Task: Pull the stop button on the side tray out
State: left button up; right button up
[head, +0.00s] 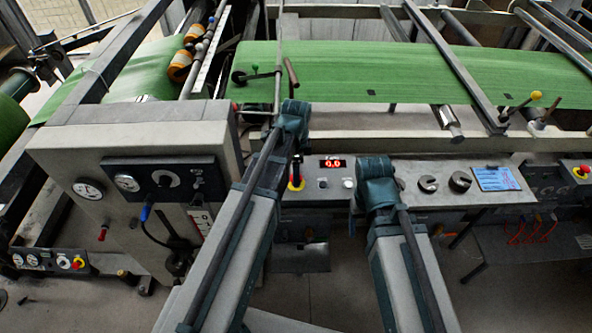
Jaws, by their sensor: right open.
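Red stop buttons on yellow bases show in three places. One (582,171) sits on the small dark side panel at the right edge. One (78,263) is on the low gauge box at the left. One (297,184) is at the left end of the middle console, partly covered by a dark upright part. I cannot tell whether any is pressed in. My right gripper (354,216) is open and mostly hidden by its own arm, in front of the middle console and apart from the right button. My left arm reaches up across the middle; its gripper is hidden.
The middle console (430,190) carries a red display (333,163), knobs and a blue screen (495,179). Green sack web (420,72) runs behind it, between metal rails. A grey cabinet (70,150) with gauges stands at the left. Floor shows below the console.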

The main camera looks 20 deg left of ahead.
pick_arm(q)
notch_tip(320, 180, up, 14)
jog(key=p, duration=1.3)
jog(key=shift+f, duration=0.25)
jog(key=s+d+f+n+b, duration=0.2)
jog(key=s+d+n, duration=0.3)
jog(key=s, duration=0.2)
jog(key=s+d+f+n+y+b, duration=0.1)
jog(key=s+d+f+n+b, duration=0.1)
jog(key=s+d+n, duration=0.3)
jog(key=shift+s+d+f+n, duration=0.2)
jog(key=shift+s+n, duration=0.3)
jog(key=shift+s, duration=0.65)
